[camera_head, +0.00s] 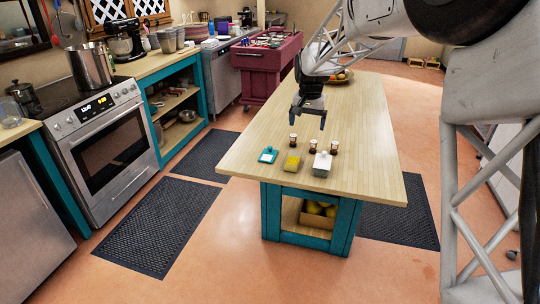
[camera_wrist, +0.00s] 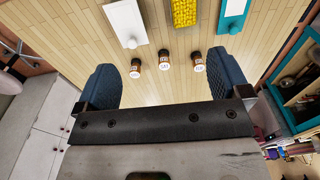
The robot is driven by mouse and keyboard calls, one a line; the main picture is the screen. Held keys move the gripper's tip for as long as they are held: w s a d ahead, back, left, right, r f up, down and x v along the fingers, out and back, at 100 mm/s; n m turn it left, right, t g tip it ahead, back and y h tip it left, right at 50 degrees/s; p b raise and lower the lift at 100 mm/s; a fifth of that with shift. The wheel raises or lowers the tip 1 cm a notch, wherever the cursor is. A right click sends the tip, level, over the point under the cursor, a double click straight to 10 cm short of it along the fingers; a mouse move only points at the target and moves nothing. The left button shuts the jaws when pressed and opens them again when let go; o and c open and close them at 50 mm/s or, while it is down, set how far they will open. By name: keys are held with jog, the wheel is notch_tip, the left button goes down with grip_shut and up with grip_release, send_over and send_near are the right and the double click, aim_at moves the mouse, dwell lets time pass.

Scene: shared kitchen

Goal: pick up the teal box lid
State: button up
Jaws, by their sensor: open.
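The teal box lid (camera_head: 268,155) is a small flat teal piece with a pale patch. It lies near the front left of the island tabletop (camera_head: 345,110).
An open box with yellow contents (camera_head: 292,162) sits right of the lid, then a white lidded box (camera_head: 321,164). Three small jars (camera_head: 313,145) stand in a row behind them. A bowl (camera_head: 340,77) is at the table's far end. The right side of the tabletop is clear.

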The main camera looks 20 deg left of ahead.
send_over(269, 153)
jog(key=shift+g, duration=0.3)
notch_tip(269, 153, down, 11)
jog(key=shift+w+f, duration=0.1)
jog(key=shift+f, duration=0.1)
jog(key=shift+d+f, duration=0.1)
jog(key=shift+f, duration=1.1)
jog(key=shift+f, duration=0.1)
jog(key=shift+f, duration=2.55)
jog(key=shift+c, duration=0.3)
jog(key=c, duration=0.9)
jog(key=shift+r, duration=0.15)
jog(key=shift+c, duration=0.2)
